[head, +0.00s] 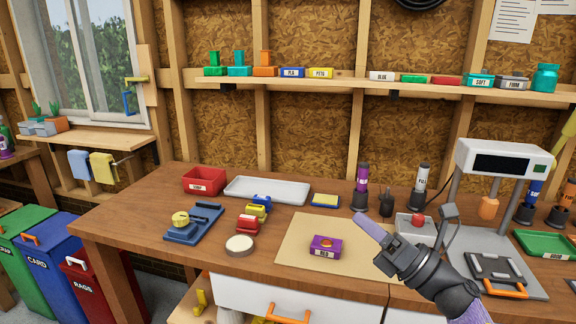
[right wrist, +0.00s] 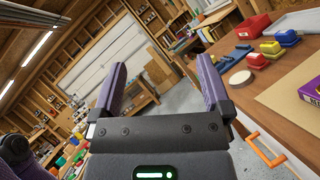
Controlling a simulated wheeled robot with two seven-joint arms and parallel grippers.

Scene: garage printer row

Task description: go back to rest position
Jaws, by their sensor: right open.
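My right gripper (head: 366,226) reaches in from the lower right of the head view, above the right part of the beige mat, and holds nothing. In the right wrist view its two purple fingers (right wrist: 158,85) stand wide apart with only the distant room between them. Part of the box (right wrist: 303,95) also shows at the right edge of the right wrist view. My left gripper is not seen in either view.
The wooden bench (head: 150,225) holds a red bin (head: 205,181), a white tray (head: 266,189), a blue vise-like tool (head: 193,225) and a white round disc (head: 240,245). A white printer-like machine (head: 505,158) stands at right. An orange drawer handle (head: 287,314) sticks out in front.

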